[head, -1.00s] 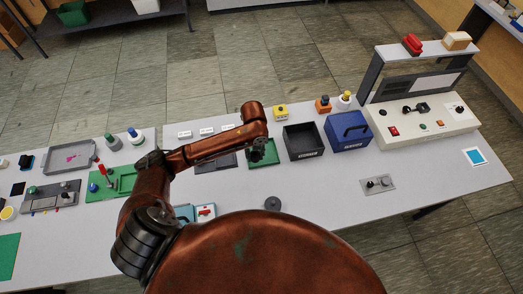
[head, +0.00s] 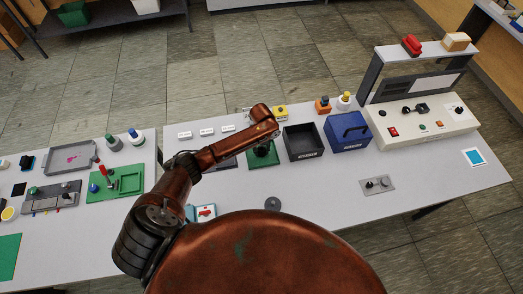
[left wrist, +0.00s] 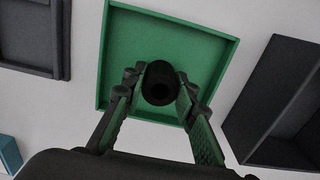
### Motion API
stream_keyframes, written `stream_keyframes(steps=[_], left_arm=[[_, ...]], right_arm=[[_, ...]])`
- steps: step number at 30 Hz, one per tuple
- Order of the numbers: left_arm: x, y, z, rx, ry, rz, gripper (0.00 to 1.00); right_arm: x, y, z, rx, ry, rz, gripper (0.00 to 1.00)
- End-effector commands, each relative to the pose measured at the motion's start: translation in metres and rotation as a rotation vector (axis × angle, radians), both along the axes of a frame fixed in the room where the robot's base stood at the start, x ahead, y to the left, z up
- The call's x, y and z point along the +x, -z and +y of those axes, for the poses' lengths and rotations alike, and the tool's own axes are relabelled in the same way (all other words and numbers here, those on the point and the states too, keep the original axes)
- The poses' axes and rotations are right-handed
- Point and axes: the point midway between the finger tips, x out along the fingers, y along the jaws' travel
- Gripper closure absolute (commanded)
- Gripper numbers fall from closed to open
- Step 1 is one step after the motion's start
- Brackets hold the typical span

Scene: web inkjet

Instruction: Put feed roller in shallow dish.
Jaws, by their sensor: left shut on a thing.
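The feed roller, a black hollow cylinder (left wrist: 160,84), is held between the fingers of my left gripper (left wrist: 158,92) in the left wrist view. I see it nearly end-on. The shallow dish, a green square tray with a low rim (left wrist: 222,50), lies behind the roller in that view. In the head view, my left gripper (head: 262,148) is over this green dish (head: 274,158), whose middle it partly hides. Whether the roller touches the dish floor I cannot tell. My right gripper is not in view.
A black open bin (head: 304,141) and a blue box (head: 347,131) stand right of the dish. A dark tray (left wrist: 28,35) lies on its other side. A dark round disc (head: 273,203) and a grey plate with knobs (head: 377,184) lie nearer on the table.

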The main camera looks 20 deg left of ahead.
Motion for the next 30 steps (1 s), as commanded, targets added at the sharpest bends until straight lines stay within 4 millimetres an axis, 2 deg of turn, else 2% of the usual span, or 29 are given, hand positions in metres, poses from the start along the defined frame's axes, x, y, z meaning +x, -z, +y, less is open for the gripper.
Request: stream_keyframes(steps=[10,11,18,26,30], left_arm=[[0.0,0.004,0.001,0.002,-0.001,0.001,1.0],[0.0,0.003,0.001,0.001,-0.001,0.001,0.72],[0.0,0.003,0.001,0.001,-0.001,0.001,0.56],[0.0,0.002,0.001,0.001,-0.001,0.001,0.56],[0.001,-0.008,0.001,0.001,-0.002,-0.002,0.56]], right_arm=[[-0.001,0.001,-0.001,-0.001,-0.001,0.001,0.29],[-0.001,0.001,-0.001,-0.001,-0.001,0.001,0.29],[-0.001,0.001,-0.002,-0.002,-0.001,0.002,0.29],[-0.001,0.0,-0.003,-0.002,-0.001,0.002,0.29],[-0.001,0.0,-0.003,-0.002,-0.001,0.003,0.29]])
